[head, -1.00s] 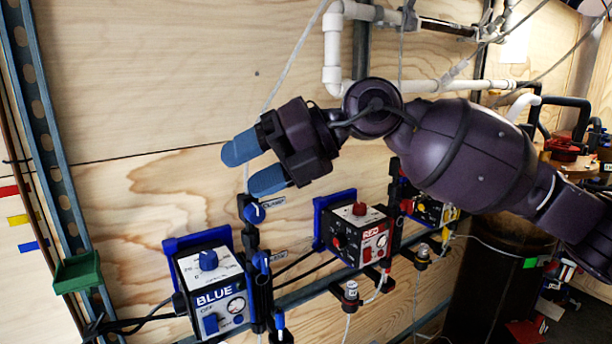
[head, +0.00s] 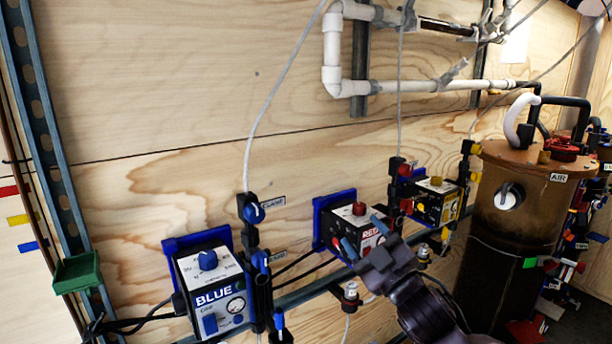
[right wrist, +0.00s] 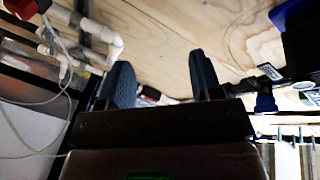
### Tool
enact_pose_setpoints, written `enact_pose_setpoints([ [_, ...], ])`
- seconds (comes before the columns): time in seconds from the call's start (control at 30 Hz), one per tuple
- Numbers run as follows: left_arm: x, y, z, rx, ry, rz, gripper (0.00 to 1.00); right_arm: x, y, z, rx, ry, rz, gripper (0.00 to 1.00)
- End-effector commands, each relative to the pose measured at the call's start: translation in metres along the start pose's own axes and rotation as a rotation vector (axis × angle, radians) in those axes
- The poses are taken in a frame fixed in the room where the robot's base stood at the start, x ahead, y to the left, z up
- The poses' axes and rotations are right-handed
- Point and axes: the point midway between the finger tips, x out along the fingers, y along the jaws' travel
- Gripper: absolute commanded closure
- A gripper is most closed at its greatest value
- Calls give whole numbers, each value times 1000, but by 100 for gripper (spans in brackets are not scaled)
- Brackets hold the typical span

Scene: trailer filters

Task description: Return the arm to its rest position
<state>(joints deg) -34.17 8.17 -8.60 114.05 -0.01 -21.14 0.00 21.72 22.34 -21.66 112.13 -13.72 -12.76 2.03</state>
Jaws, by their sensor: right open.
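My right gripper (head: 362,241) is in the lower middle of the head view, its arm coming in from the bottom. Its two blue fingers are apart and hold nothing. They overlap the lower front of the red control box (head: 358,226) in the picture; I cannot tell whether they touch it. My left gripper is not in view.
A blue control box (head: 212,283) and a yellow one (head: 436,203) are on the plywood wall. A brown tank (head: 517,205) stands at right. White pipes (head: 375,88) run above. A green bin (head: 78,272) is at left. The wall's middle is clear.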

Motion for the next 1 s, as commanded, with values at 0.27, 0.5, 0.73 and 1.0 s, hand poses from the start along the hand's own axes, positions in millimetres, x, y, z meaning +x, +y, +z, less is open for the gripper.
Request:
enact_pose_setpoints([
  [0.27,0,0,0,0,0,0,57,-102,-38,105,256,-358,26,41],
  [0.5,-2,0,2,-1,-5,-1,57,-207,-73,163,442,-596,73,41],
  [0.73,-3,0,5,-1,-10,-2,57,-319,-107,194,535,-808,130,41],
  [1.0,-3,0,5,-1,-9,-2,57,-422,-146,197,597,-1001,152,41],
])
